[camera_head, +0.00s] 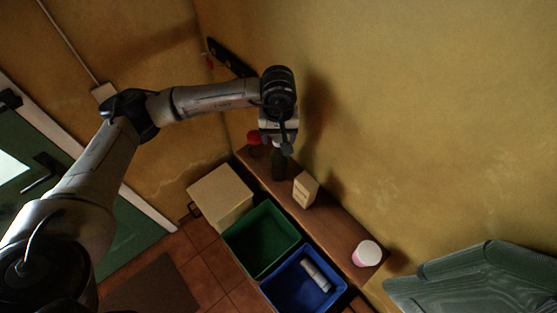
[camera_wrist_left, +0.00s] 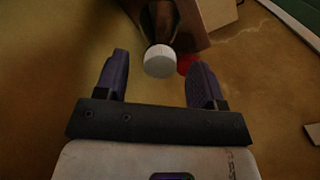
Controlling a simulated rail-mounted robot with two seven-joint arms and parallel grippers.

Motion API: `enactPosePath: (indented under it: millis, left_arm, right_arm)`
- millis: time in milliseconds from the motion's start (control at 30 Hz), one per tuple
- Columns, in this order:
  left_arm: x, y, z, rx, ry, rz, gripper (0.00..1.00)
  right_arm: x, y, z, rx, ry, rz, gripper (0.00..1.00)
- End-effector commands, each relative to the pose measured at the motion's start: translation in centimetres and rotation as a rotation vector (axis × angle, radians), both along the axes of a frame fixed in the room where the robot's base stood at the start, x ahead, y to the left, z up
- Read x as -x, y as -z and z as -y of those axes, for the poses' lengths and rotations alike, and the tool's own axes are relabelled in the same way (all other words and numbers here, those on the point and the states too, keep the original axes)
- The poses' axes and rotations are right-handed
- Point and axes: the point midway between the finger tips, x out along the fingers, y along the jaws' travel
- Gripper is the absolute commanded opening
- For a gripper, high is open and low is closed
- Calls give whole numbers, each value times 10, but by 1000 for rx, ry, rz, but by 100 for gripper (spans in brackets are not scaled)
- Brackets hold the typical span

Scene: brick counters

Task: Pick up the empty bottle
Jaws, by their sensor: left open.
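A dark bottle (camera_head: 278,166) stands on the wooden shelf (camera_head: 335,228) against the wall, directly below my left gripper (camera_head: 281,146). In the left wrist view, a round white cap (camera_wrist_left: 160,61), apparently the bottle's, lies between the two spread purple fingers of my left gripper (camera_wrist_left: 159,62). The gripper is open and nothing is clamped. Whether a finger touches the bottle cannot be told. The bottle's upper part is partly hidden by the gripper in the head view. My right gripper is not in view.
A red-lidded jar (camera_head: 255,145) stands close left of the bottle, a small carton (camera_head: 305,189) to its right. A white-and-pink tub (camera_head: 367,254) is farther along the shelf. Below are a beige box (camera_head: 220,194), a green bin (camera_head: 250,247) and a blue bin (camera_head: 283,294) holding a whitish cylinder (camera_head: 316,276).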

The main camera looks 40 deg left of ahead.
Motion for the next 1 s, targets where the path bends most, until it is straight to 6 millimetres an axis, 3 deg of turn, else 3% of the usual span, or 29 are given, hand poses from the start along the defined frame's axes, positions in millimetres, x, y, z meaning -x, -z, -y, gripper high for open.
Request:
enactPosePath:
  millis: [300,600,1000]
  left_arm:
    - [1,34,0,1,0,-1,63]
    - [0,38,0,0,1,0,63]
    - [0,38,0,1,1,1,26]
  right_arm:
    - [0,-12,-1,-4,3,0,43]
    - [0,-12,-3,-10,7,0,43]
    - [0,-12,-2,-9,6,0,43]
